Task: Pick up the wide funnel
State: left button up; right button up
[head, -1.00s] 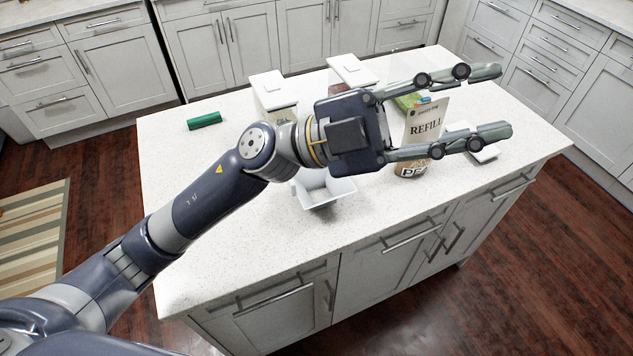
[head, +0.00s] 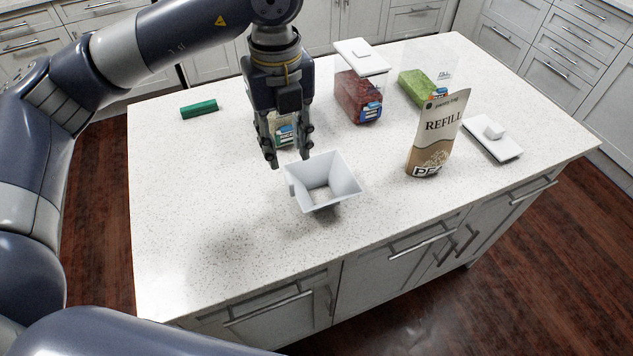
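The wide funnel (head: 344,173) is a light grey, square-mouthed piece standing mouth up near the front middle of the island top. Its underside is hidden. My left gripper (head: 288,161) hangs fingers down, just behind and to the left of the funnel in the picture. Its fingers are apart with nothing seen held between them, and it looks clear of the funnel. My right gripper is out of view.
A container (head: 286,134) is partly hidden behind my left gripper. The front-left countertop (head: 220,220) is clear.

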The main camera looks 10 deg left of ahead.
pick_arm(q)
send_over(289, 178)
notch_tip(289, 178, down, 4)
jog(key=shift+s+f+p, duration=0.1)
jog(key=shift+f+p, duration=0.05)
jog(key=shift+p, duration=0.25)
notch_tip(289, 178, down, 5)
jog(key=shift+p, duration=1.1)
jog(key=shift+f, duration=0.15)
grip_shut()
